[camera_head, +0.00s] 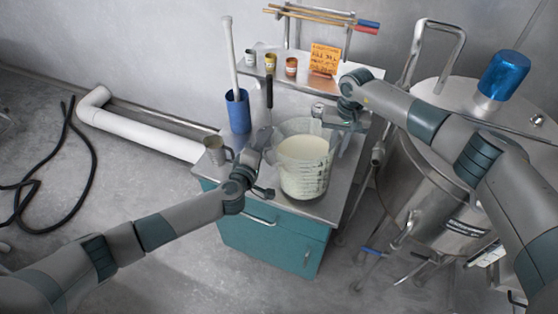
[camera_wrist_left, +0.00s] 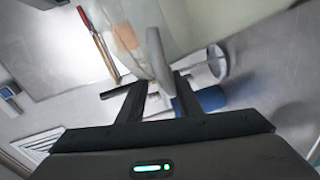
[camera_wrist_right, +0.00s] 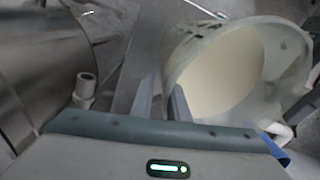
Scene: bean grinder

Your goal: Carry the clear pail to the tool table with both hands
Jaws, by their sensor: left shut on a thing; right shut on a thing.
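The clear pail (camera_head: 304,180) holds a cream-coloured liquid and is upright at the front of the tool table (camera_head: 335,208), a grey top on a teal cabinet. I cannot tell whether its base touches the top. My left gripper (camera_head: 262,150) is shut on the pail's left side; in the left wrist view its fingers (camera_wrist_left: 158,88) close on a pale handle-like part. My right gripper (camera_head: 338,122) is shut at the pail's far right rim. In the right wrist view the pail (camera_wrist_right: 240,70) opens beside the right fingers (camera_wrist_right: 160,100).
A grey mug (camera_head: 215,150) and a blue holder (camera_head: 238,110) with a white rod stand on the table's left. A raised shelf behind bears small cups (camera_head: 291,66) and an orange sign (camera_head: 325,58). A large steel tank (camera_head: 450,190) stands close at the right.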

